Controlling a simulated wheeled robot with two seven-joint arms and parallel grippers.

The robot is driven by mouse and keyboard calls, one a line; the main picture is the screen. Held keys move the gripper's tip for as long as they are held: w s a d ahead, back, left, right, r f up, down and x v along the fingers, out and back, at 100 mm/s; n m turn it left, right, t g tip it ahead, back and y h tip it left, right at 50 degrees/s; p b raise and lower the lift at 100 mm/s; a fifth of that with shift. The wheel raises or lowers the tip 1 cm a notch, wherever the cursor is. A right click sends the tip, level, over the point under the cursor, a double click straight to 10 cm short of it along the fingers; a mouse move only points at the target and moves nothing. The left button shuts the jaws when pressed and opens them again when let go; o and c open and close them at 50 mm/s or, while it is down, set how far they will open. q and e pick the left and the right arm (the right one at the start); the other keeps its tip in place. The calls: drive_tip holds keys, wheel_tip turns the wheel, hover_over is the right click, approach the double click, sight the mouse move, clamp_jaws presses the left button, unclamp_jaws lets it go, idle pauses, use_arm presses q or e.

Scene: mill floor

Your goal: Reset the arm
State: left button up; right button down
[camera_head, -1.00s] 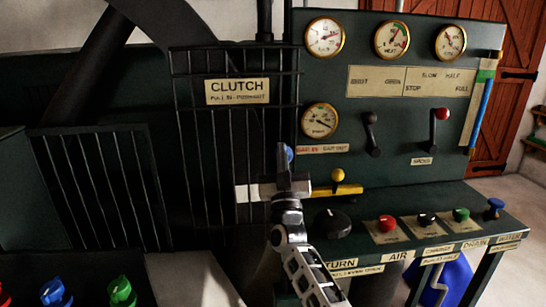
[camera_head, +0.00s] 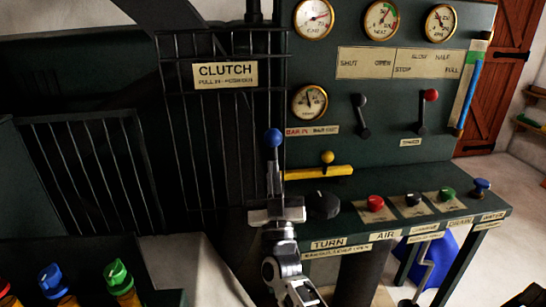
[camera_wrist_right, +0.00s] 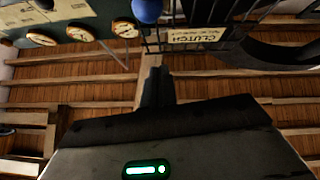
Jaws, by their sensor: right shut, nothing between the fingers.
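My right gripper (camera_head: 273,172) stands upright in the middle of the head view, its fingers shut and empty. Its tips are just below a blue ball knob (camera_head: 273,138) in the picture, in front of the clutch cage; they look apart from the knob. In the right wrist view the shut fingers (camera_wrist_right: 157,85) point up toward the blue knob (camera_wrist_right: 147,10), with a gap between. The knob's stem is mostly hidden behind the gripper. My left gripper is not in view.
The green panel (camera_head: 390,150) carries gauges, a black lever (camera_head: 360,115) and a red-knobbed lever (camera_head: 428,110). A yellow bar (camera_head: 320,173), a black dial (camera_head: 322,205) and several buttons sit close right of the gripper. The CLUTCH cage (camera_head: 215,130) is behind.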

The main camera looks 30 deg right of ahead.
drive_tip(key=shift+s+a+f, duration=0.2)
drive_tip(key=shift+s+f, duration=0.2)
drive_tip(key=s+a+f+n+g+y, duration=0.2)
drive_tip(key=s+a+f+n+y, duration=0.15)
drive_tip(key=f+y, duration=0.3)
drive_tip(key=s+a+f+n+g+y, duration=0.2)
drive_tip(key=a+f+n+y, duration=0.1)
drive_tip(key=a+f+y, duration=0.4)
drive_tip(key=s+a+f+g, duration=0.4)
drive_tip(key=s+f+g, duration=0.5)
drive_tip(key=s+f, duration=0.4)
drive_tip(key=s+y, duration=0.1)
drive_tip(key=s, duration=0.2)
drive_tip(key=shift+a+f, duration=0.2)
drive_tip(key=shift+f, duration=0.05)
